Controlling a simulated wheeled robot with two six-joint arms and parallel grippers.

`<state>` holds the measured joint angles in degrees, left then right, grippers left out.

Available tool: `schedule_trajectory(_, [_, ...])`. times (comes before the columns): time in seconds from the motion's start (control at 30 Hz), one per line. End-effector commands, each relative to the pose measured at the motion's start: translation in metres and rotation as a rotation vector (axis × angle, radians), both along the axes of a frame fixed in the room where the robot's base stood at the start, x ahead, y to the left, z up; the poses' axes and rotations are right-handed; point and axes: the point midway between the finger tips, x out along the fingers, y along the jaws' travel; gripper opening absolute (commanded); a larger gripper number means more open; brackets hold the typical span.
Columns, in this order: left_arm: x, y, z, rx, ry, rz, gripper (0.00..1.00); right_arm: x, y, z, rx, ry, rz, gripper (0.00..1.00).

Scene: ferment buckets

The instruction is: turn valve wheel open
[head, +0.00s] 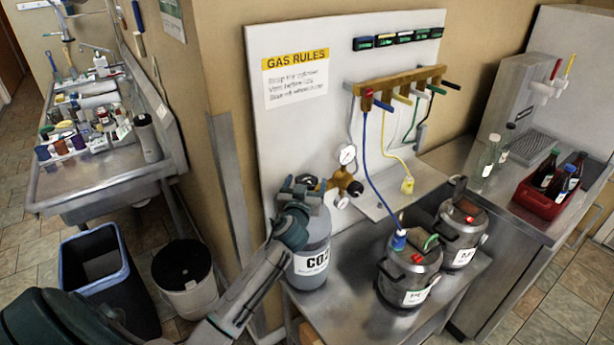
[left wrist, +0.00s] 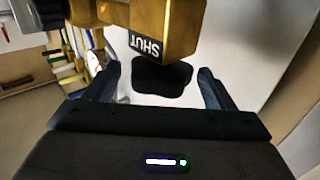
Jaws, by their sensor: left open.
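The grey CO2 cylinder (head: 312,240) stands at the left end of the steel bench. A brass valve body (left wrist: 170,25) with a label reading SHUT fills the top of the left wrist view. Below it, a black valve wheel (left wrist: 160,78) shows between my fingers. My left gripper (head: 304,190) is at the cylinder's top and partly hides the valve there. In the left wrist view, my left gripper (left wrist: 157,85) is open, one finger on each side of the wheel with gaps visible. My right gripper is not in view.
A brass regulator with a gauge (head: 347,156) sits just right of the cylinder top. Two steel kegs (head: 405,280) (head: 462,230) stand further right on the bench, with blue and yellow hoses above. The white back panel (head: 300,120) rises behind the cylinder.

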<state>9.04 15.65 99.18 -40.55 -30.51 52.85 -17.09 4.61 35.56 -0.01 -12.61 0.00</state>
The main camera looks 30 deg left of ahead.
Motion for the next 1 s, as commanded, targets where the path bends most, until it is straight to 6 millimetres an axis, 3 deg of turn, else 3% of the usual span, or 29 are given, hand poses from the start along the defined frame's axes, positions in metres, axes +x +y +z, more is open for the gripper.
schedule_trajectory(0.2, [0.012, 0.005, 0.0, 0.001, 0.0, 0.0, 0.77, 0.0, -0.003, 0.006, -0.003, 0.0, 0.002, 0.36])
schedule_trajectory(0.47, [0.013, 0.006, -0.001, 0.001, 0.0, 0.0, 0.77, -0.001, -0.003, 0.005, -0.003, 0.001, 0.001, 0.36])
schedule_trajectory(0.7, [0.013, 0.005, -0.001, 0.001, 0.0, -0.001, 0.33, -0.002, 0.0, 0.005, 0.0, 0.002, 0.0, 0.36])
schedule_trajectory(1.0, [0.013, 0.005, -0.003, 0.0, -0.002, 0.027, 0.33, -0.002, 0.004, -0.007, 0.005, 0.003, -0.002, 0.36])
